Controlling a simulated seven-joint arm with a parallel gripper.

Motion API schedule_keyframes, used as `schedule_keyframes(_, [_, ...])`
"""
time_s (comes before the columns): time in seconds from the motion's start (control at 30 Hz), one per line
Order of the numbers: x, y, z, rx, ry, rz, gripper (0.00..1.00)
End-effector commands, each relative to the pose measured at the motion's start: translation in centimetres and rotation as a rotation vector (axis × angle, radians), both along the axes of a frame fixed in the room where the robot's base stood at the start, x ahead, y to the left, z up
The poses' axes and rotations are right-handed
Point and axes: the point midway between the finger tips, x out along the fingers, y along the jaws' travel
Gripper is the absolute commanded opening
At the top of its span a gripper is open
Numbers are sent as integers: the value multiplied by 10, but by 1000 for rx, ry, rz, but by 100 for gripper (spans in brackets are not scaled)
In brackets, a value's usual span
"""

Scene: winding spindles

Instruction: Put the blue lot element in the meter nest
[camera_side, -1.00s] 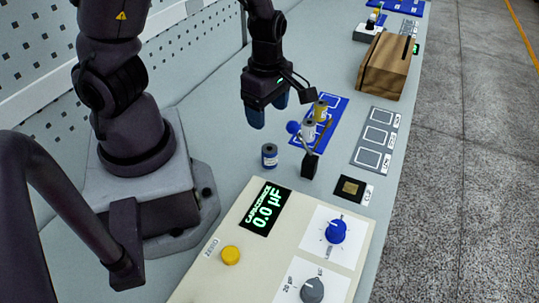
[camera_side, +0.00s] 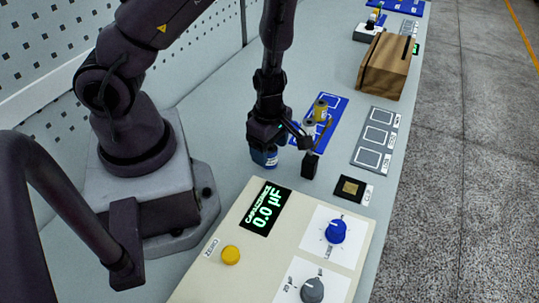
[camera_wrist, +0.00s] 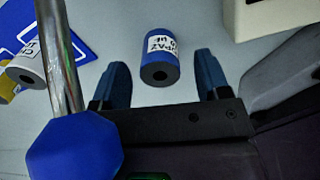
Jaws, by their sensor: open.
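The blue lot element (camera_side: 268,161), a blue cylinder with a white label, stands on the bench beside the meter box. My gripper (camera_side: 264,148) is directly over it and hides its upper part. In the wrist view the element (camera_wrist: 162,46) shows its dark holed end between my two open blue fingers (camera_wrist: 161,62), with gaps on both sides. A dark square with a gold pad (camera_side: 350,188), likely the meter nest, lies empty to the right, beyond the meter box.
A lever with a blue knob (camera_wrist: 75,147) and metal rod is close to my gripper; its black block (camera_side: 310,165) stands right of the element. A yellow element (camera_side: 320,110) is on the blue mat, with a white one (camera_wrist: 27,66) near it. The meter (camera_side: 236,245) reads 0.0 µF.

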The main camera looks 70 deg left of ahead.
Motion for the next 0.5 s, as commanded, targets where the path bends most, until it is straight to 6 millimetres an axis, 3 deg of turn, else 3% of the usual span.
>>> schedule_keyframes(0.2, [0,0,-16,2,1,-1,69])
schedule_keyframes(0.5, [0,0,-18,1,-2,-2,69])
